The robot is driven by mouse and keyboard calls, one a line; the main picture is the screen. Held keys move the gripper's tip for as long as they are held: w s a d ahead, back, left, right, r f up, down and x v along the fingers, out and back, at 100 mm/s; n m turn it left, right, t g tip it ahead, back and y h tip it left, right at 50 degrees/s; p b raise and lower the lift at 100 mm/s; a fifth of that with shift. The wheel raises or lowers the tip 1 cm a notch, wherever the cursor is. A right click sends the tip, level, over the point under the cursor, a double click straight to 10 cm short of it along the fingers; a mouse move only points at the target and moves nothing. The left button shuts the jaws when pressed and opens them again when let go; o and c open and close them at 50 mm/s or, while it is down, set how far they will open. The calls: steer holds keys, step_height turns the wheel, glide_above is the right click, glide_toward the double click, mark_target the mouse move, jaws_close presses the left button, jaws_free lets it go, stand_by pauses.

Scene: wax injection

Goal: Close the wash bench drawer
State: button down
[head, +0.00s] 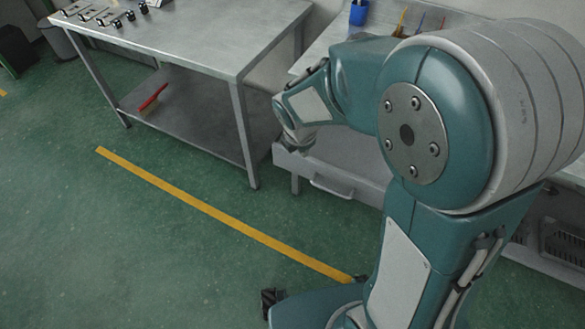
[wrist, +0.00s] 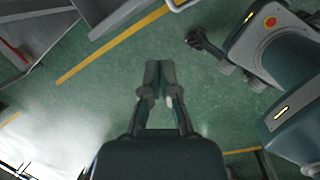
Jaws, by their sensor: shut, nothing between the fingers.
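The wash bench drawer (head: 300,165) is a grey box front below the bench at the centre of the head view, with a pale bar handle (head: 331,188) on it. It appears pulled out from the bench; my arm hides its right part and much of its inside. A pale bar, likely the handle (wrist: 180,5), shows at the top edge of the wrist view. My gripper (wrist: 157,64) is shut and empty over the green floor, apart from the drawer. The fingers are not clearly seen in the head view.
A steel table (head: 190,40) with small metal parts stands left of the bench, a red brush (head: 152,98) on its lower shelf. A blue cup (head: 358,12) stands on the wash bench. The green floor with a yellow line (head: 220,213) is clear before them.

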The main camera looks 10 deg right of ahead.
mark_target(298, 168)
steer(key=w+a+f+n, duration=0.1)
steer(key=a+f+n, duration=0.3)
steer(key=f+n, duration=0.25)
steer(key=shift+m+g, duration=0.3)
steer(key=shift+m, duration=0.05)
steer(key=w+d+f, duration=0.1)
steer(key=f, duration=0.2)
steer(key=w+d+f, duration=0.1)
steer(key=w+f, duration=0.1)
steer(key=f, duration=0.1)
steer(key=w+d+f, duration=0.1)
steer(key=f, duration=0.2)
steer(key=shift+w+d+f, duration=0.15)
steer(key=shift+w+f, duration=0.2)
steer(key=shift+f, duration=0.05)
steer(key=shift+w+d, duration=0.25)
steer(key=shift+w, duration=0.05)
